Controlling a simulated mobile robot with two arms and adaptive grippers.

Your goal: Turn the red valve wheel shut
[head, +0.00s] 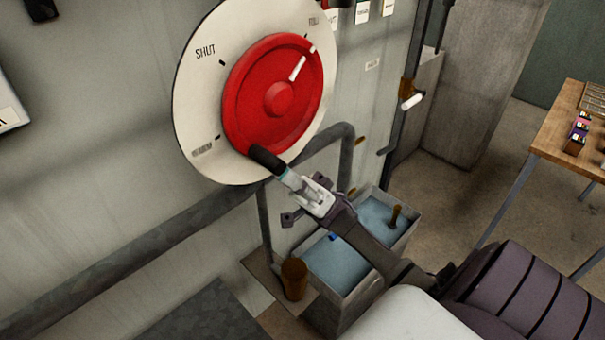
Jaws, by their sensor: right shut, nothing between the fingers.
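The red valve wheel (278,98) is mounted on a round cream dial plate (190,100) on the wall. A white pointer mark on the wheel points up and right, towards a label at the plate's upper right edge. The word SHUT is at the plate's upper left. A short dark rounded piece (267,159) crosses the wheel's lower rim; I cannot tell whether it is fixed to the wheel. My right gripper (288,177) is shut and empty at the near end of this piece. Whether they touch is unclear. My left gripper is out of view.
A grey pipe (160,235) runs along the wall below the dial. A metal trough with blue contents (347,262) stands beneath my right arm. A wooden table (560,125) with small items is at the right. Open floor lies between.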

